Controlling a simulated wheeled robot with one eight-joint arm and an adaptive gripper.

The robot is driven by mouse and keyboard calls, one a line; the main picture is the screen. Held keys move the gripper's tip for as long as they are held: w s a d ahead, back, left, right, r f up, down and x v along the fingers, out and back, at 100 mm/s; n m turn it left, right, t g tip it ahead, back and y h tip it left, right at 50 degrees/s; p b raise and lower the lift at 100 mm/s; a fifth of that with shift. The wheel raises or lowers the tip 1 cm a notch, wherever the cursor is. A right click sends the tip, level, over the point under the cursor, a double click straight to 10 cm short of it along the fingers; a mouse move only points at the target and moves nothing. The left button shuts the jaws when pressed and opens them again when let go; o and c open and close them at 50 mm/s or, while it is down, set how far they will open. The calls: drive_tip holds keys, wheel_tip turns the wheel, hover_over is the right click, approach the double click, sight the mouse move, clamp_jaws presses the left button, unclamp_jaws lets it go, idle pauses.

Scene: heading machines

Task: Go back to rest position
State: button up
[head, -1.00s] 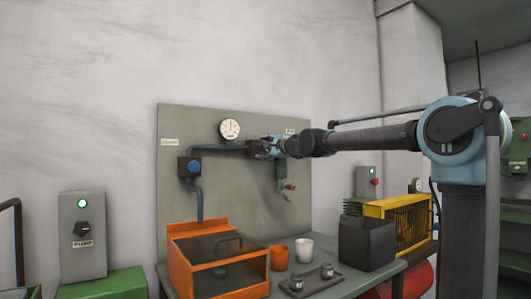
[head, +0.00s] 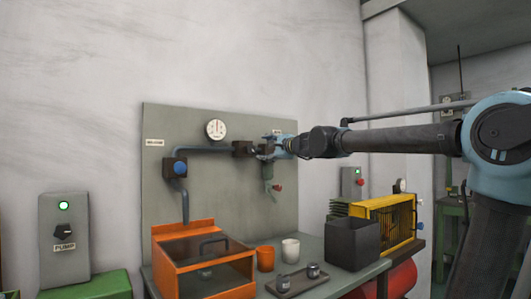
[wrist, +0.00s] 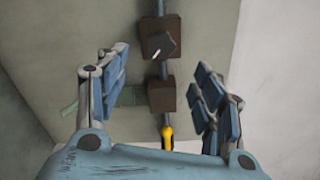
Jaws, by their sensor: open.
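My gripper (head: 266,150) is at the end of my outstretched arm, in front of the grey-green panel (head: 220,120) in the head view. In the wrist view my gripper (wrist: 162,88) has its two blue-padded fingers spread wide, with nothing held between them. A pipe with two brown blocks (wrist: 161,97) shows beyond the fingers, apart from them. In the head view a brown block (head: 243,149) sits on the pipe just left of my gripper.
Below the panel, an orange bin (head: 203,281), an orange cup (head: 265,259), a white cup (head: 290,250), a small tray (head: 296,286) and a dark box (head: 353,245) stand on the bench. A yellow guarded machine (head: 398,222) is to the right.

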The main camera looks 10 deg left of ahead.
idle(0.4)
drive_tip(key=s+d+f+n+g+h, duration=0.3)
drive_tip(key=s+d+f, duration=0.8)
drive_tip(key=f, duration=0.7)
drive_tip(key=s+d+f+n+g+h, duration=0.3)
drive_tip(key=s+d+f+n+h, duration=0.2)
drive_tip(key=s+d+f, duration=0.6)
drive_tip(key=s+d+f+n+g+h, duration=0.3)
drive_tip(key=s+d+f, duration=0.8)
drive_tip(key=d+f, duration=1)
wheel_tip(320, 180, down, 6)
drive_tip(key=h, duration=0.2)
drive_tip(key=shift+s+r+n+g+h, duration=0.2)
drive_tip(key=shift+s+n+g+h, duration=0.1)
drive_tip(key=shift+s+n, duration=0.1)
drive_tip(key=shift+w, duration=0.15)
drive_tip(key=shift+w+f, duration=0.2)
drive_tip(key=shift+w, duration=0.15)
